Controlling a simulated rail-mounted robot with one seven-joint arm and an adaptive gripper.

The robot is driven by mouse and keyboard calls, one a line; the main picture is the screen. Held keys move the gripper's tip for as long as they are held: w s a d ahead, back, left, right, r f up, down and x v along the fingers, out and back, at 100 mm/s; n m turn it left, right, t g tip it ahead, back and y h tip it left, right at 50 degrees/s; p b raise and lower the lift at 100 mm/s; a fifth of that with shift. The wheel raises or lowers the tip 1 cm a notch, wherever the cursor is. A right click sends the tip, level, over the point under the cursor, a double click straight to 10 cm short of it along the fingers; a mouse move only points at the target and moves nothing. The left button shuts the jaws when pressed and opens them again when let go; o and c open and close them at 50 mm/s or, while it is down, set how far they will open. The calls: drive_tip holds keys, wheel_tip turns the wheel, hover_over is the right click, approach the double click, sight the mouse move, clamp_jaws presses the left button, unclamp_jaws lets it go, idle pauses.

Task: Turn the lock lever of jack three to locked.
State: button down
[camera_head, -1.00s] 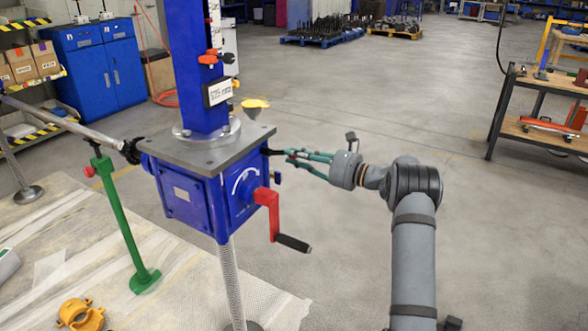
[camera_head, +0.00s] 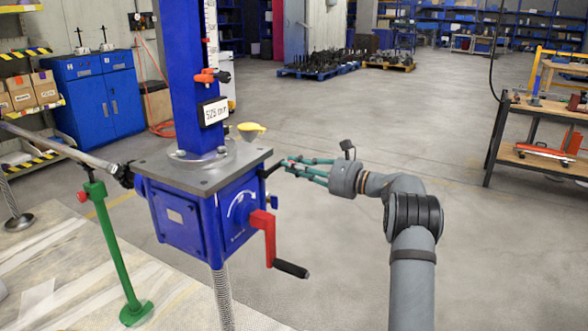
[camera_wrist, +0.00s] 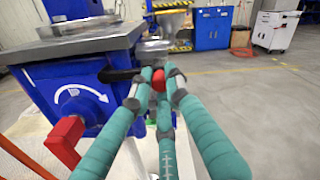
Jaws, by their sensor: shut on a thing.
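The blue screw jack (camera_head: 185,215) stands in the left middle of the head view, under a grey top plate. No jack number is readable. Its black lock lever (camera_head: 272,169) sticks out from the right side, just under the plate, sloping up outward. My gripper (camera_head: 290,163) is at the lever's outer end, right of the jack. In the wrist view the lever (camera_wrist: 118,75) runs from the blue housing to a red knob (camera_wrist: 159,80). My teal-covered fingers (camera_wrist: 158,90) are shut around that knob, partly hiding it.
A red crank (camera_head: 267,236) with a black handle projects from the jack's front, below my gripper. A white curved arrow (camera_head: 239,204) marks the housing. A green stand (camera_head: 113,240) supports a shaft at left. Open floor (camera_head: 330,260) lies right of the jack.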

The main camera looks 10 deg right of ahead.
drive_tip(key=shift+d+r, duration=0.25)
drive_tip(key=c, duration=1.9)
unclamp_jaws()
drive_tip(key=shift+w+f, duration=0.1)
drive_tip(key=shift+o, duration=1.2)
drive_tip(key=shift+a+f, duration=0.1)
drive_tip(key=v, duration=1.2)
drive_tip(key=shift+a, duration=0.1)
